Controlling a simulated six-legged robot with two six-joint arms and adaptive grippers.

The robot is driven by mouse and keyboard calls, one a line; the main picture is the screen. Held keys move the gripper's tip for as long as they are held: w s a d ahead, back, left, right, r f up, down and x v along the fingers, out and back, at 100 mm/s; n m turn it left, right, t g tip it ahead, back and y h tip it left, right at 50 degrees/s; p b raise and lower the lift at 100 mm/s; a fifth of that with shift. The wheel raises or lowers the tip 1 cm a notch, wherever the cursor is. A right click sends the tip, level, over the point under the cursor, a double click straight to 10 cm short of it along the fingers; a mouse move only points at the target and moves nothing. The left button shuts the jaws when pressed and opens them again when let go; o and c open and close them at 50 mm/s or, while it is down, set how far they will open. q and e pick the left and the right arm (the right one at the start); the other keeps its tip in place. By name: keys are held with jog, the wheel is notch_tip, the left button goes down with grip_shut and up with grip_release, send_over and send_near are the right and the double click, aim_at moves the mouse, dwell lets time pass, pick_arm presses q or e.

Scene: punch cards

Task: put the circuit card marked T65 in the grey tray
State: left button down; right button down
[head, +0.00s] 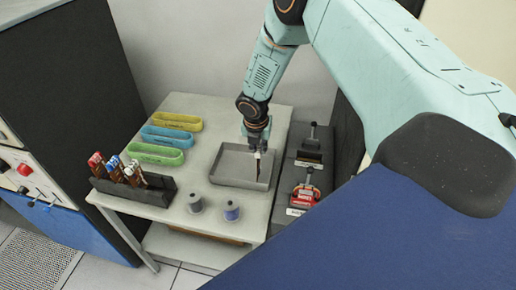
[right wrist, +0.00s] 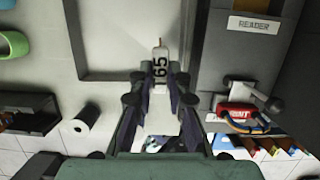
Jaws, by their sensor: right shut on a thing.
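The grey tray (head: 222,180) lies on the pale table, and its rim (right wrist: 74,45) shows in the right wrist view. My right gripper (head: 257,147) points down over the tray, shut on a thin dark card (head: 257,172) with a pale top. In the right wrist view, my right gripper (right wrist: 160,82) pinches the card's white end (right wrist: 160,66), whose black marking ends in 65 and looks like T65. The card hangs upright within the tray's outline; I cannot tell whether its lower end touches the tray floor. My left gripper is not in view.
A black rack (head: 150,190) holds several cards with red, blue and white tops. Yellow (head: 179,121), blue (head: 167,137) and green (head: 155,154) bins stand behind it. Two spools (head: 231,211) stand near the front edge. A red device (head: 305,196) sits right of the tray.

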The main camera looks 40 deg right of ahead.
jog(key=shift+f, duration=0.5)
jog(key=shift+r, duration=0.1)
jog(key=shift+f, duration=0.25)
jog(key=c, duration=1.3)
grip_release()
jog(key=shift+r, duration=0.1)
